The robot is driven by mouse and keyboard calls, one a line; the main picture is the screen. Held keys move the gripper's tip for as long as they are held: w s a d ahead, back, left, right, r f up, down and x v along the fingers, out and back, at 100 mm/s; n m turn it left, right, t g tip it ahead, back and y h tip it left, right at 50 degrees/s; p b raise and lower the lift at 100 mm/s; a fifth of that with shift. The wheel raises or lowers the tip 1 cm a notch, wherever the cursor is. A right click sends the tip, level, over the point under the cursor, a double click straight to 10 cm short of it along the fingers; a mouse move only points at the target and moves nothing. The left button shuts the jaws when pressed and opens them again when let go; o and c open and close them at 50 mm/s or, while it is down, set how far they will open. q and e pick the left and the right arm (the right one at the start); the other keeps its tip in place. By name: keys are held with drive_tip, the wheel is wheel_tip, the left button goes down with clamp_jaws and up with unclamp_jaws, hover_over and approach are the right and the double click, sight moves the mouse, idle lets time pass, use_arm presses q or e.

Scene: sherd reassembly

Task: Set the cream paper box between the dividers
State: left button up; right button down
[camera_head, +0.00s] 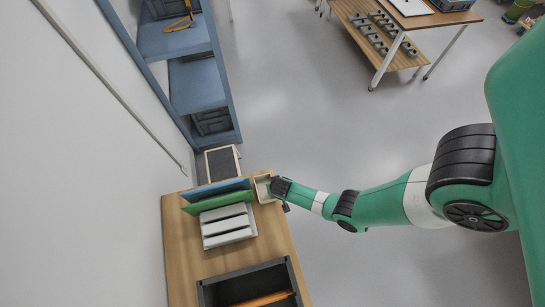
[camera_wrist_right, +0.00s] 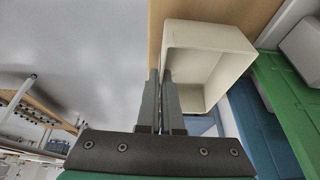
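The cream paper box (camera_head: 264,190) is an open, hollow box at the right edge of the wooden table, and it fills the upper middle of the right wrist view (camera_wrist_right: 225,42). My right gripper (camera_head: 273,187) is at its right side. In the wrist view the two fingers (camera_wrist_right: 161,75) are close together, one outside and one inside the box, with its thin wall between them. A blue divider (camera_head: 216,189) and a green divider (camera_head: 217,202) stand left of the box. I cannot tell if the box touches the table. My left gripper is not in view.
A white slotted rack (camera_head: 228,227) stands in front of the green divider on the table (camera_head: 181,260). A dark grey open bin (camera_head: 222,288) holding something orange is nearer. A blue shelf unit (camera_head: 193,80) stands behind, and the wall is at left.

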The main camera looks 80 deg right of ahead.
drive_tip(key=r+p, duration=0.1)
drive_tip(key=r, duration=0.1)
drive_tip(key=s+r+p, duration=0.1)
drive_tip(key=r, duration=0.1)
drive_tip(key=shift+d+r, duration=0.15)
drive_tip(key=shift+r, duration=0.05)
drive_tip(key=s+d+r+p, duration=0.4)
drive_tip(key=s+r, duration=0.4)
drive_tip(key=s, duration=0.4)
drive_tip(key=shift+d, duration=0.3)
drive_tip(key=shift+r, duration=0.1)
